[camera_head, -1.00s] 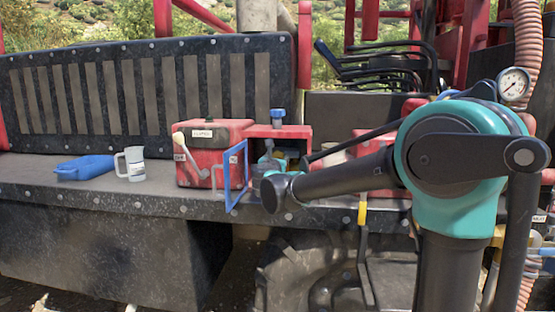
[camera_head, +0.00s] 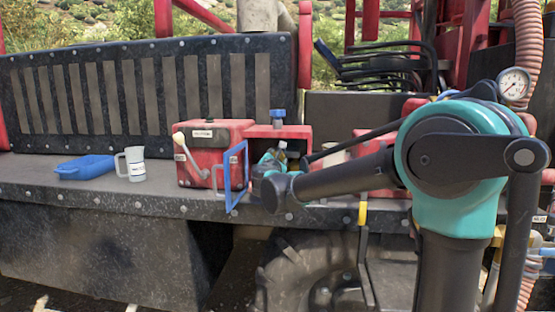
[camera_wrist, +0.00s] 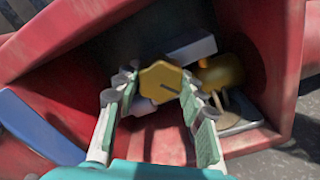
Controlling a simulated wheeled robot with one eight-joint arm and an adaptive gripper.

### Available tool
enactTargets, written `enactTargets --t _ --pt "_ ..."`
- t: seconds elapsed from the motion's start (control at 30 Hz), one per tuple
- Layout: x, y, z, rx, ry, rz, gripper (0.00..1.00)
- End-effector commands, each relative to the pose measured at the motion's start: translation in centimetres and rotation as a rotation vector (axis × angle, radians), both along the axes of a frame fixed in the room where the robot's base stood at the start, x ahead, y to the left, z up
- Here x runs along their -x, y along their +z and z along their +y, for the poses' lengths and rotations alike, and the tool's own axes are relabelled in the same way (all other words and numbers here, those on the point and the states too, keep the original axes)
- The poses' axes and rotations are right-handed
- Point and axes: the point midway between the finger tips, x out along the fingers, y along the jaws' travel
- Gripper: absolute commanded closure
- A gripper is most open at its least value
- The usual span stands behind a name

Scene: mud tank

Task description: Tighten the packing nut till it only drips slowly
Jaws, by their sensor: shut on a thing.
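The packing nut looks to be the yellow brass hexagon (camera_wrist: 161,81) in the wrist view, inside the red pump housing (camera_wrist: 272,50). My gripper (camera_wrist: 158,94) reaches into the housing with its two fingers on either side of the nut, closed on it. A brass cylindrical part (camera_wrist: 222,75) sits to the right of the nut, with a grey tray-like piece (camera_wrist: 240,118) below it. No drip can be made out. In the head view my gripper (camera_head: 270,165) is at the open front of the red housing (camera_head: 283,132), and my wrist hides most of the nut.
A blue frame (camera_head: 236,175) stands at the housing's left edge, close to my wrist; it also shows in the wrist view (camera_wrist: 38,125). A red box with a lever (camera_head: 207,140), white jug (camera_head: 135,164) and blue tray (camera_head: 85,167) stand left on the ledge (camera_head: 120,194).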

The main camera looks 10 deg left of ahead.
Motion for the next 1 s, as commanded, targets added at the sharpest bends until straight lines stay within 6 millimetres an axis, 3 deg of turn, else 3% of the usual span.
enactTargets --t 0.33,0.37,0.5,0.83,1.0 --pt "0.0 0.0 0.0 -0.002 0.000 0.000 0.89" --pt "0.0 0.0 0.0 -0.002 0.000 0.000 0.57" --pt "0.0 0.0 0.0 -0.001 0.000 0.000 0.40" --pt "0.2 0.0 0.0 -0.001 0.000 0.000 0.39" --pt "1.9 0.0 0.1 -0.001 0.001 0.000 0.39"
